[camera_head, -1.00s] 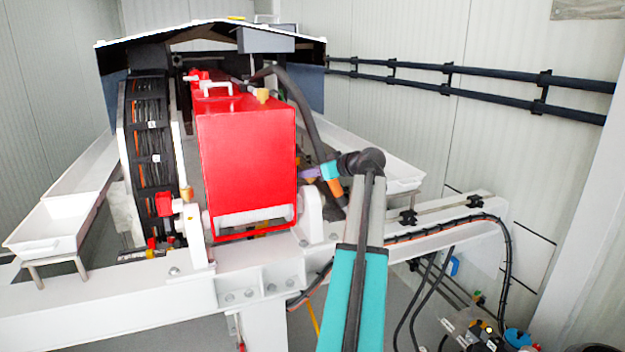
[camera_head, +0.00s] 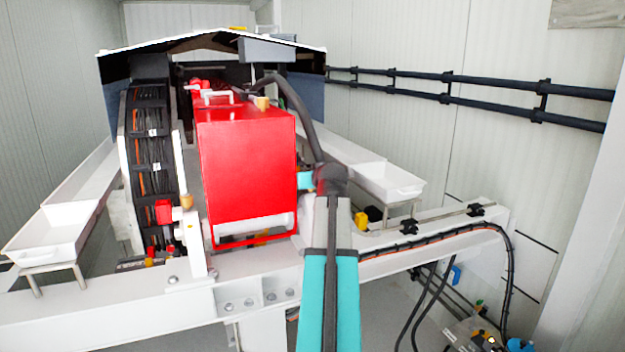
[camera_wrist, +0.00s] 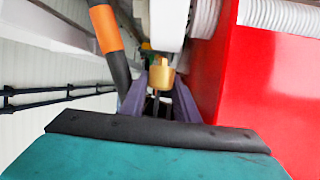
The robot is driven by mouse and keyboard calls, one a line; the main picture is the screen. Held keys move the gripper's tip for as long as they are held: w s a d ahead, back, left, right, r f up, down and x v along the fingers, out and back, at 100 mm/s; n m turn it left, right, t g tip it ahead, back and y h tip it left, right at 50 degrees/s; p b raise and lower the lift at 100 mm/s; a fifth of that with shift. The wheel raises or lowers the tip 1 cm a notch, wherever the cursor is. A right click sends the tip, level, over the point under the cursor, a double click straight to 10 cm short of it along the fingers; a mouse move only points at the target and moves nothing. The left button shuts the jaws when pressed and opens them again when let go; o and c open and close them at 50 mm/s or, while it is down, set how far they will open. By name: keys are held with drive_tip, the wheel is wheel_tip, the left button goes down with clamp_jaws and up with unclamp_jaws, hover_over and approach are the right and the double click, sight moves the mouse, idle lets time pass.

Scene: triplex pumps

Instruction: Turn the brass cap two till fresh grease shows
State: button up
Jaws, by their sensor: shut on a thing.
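In the wrist view, the purple fingers of my gripper (camera_wrist: 161,88) are shut on a brass cap (camera_wrist: 161,73), one finger on each side. The cap sits at the end of a white part beside the red housing. I cannot make out a number on it or any grease around it. In the head view, my teal wrist (camera_head: 305,180) is against the right side of the red housing (camera_head: 246,165); the fingers and the held cap are hidden there. Other brass-coloured caps show on top of the housing (camera_head: 262,103) and at its left (camera_head: 186,201).
A dark hose with an orange band (camera_wrist: 106,28) runs close left of my fingers in the wrist view. White trays (camera_head: 390,181) flank the machine. A yellow block (camera_head: 361,220) sits on the white frame at the right. Black rails (camera_head: 470,84) line the wall.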

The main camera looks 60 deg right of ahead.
drive_tip(key=shift+d+r+m+g+h+p, duration=0.1)
drive_tip(key=shift+m+g+h+p, duration=0.5)
drive_tip(key=shift+m+g+h, duration=0.4)
drive_tip(key=o, duration=1)
drive_tip(key=shift+s, duration=0.1)
drive_tip(key=shift+o, duration=0.2)
drive_tip(key=shift+a, duration=0.2)
